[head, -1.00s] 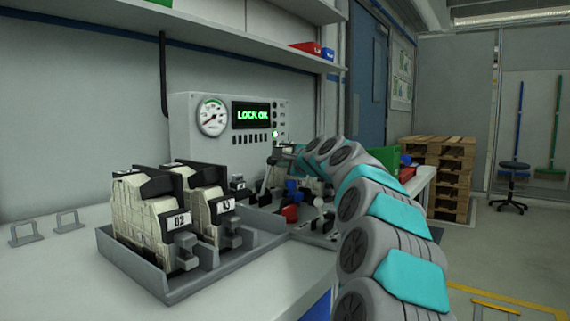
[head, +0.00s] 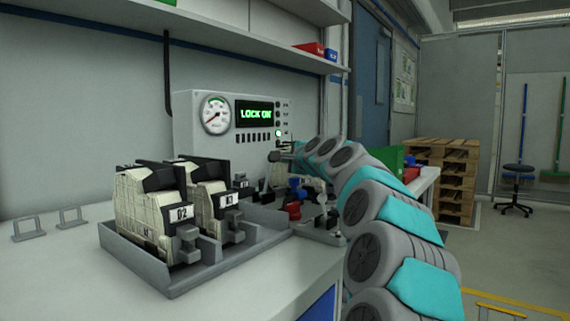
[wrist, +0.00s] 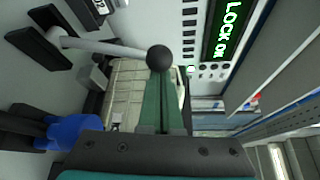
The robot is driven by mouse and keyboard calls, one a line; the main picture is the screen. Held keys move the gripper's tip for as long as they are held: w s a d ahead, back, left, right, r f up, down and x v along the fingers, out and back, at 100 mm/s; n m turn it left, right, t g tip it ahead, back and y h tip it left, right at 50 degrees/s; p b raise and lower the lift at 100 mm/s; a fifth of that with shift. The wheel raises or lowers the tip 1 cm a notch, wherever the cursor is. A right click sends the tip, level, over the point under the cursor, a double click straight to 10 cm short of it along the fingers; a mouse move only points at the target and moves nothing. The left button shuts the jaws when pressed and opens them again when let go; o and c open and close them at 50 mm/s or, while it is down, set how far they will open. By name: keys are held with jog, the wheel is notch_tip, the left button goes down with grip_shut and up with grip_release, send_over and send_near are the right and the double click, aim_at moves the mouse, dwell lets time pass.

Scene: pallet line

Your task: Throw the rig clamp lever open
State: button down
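The clamp lever is a pale rod with a black ball knob (wrist: 160,58). In the wrist view the rod (wrist: 105,47) runs from a black pivot at upper left to the knob. My gripper (wrist: 163,78) has its green fingers together with only a thin dark line between them. Their tips are at the knob's near side; I cannot tell if they touch it. In the head view my gripper (head: 284,156) is in front of the gauge panel, and the lever is mostly hidden. Behind the fingers, a cream block (wrist: 128,88) shows in the wrist view.
The gauge panel (head: 184,127) shows green LOCK OK. A grey tray (head: 172,286) with two cream, black-topped units, one labelled D2, stands left of my arm. A blue knob (wrist: 75,130) is left of my gripper in the wrist view. A shelf (head: 240,45) runs above.

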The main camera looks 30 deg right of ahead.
jog(key=s+a+n+t+b, duration=0.3)
jog(key=a+n+b, duration=0.3)
jog(key=a+b, duration=0.3)
jog(key=shift+r+b, duration=0.3)
jog(key=shift+a, duration=0.1)
dwell(0.4)
jog(key=shift+s, duration=0.15)
